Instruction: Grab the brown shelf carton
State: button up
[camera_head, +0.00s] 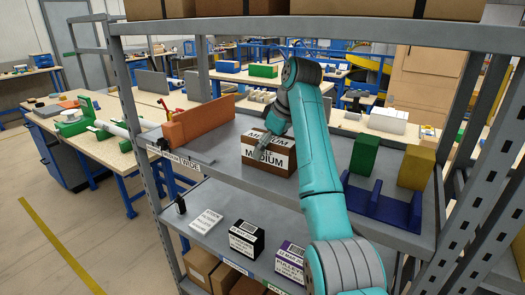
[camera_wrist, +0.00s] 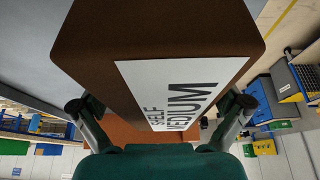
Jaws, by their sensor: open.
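The brown shelf carton (camera_head: 259,159), with white labels reading "MEDIUM", sits on the grey upper shelf (camera_head: 222,151) in the head view. In the wrist view the carton (camera_wrist: 115,45) is very close and fills the upper middle, its white "SHELF MEDIUM" label facing the camera. My gripper (camera_head: 270,140) is at the carton in the head view, partly hidden by my arm. In the wrist view my gripper (camera_wrist: 160,108) is open, with one finger on each side of the carton. I cannot tell whether the fingers touch it.
An orange block (camera_head: 200,121) stands left of the carton. A blue holder (camera_head: 382,204), a green block (camera_head: 364,155) and a yellow block (camera_head: 416,168) stand to the right. Grey rack posts (camera_head: 134,125) frame the shelf. A lower shelf holds small labelled boxes (camera_head: 246,240).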

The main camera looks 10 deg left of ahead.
jog(key=shift+a, duration=0.1)
jog(key=shift+f, duration=0.2)
dwell(0.4)
jog(key=c, duration=1.4)
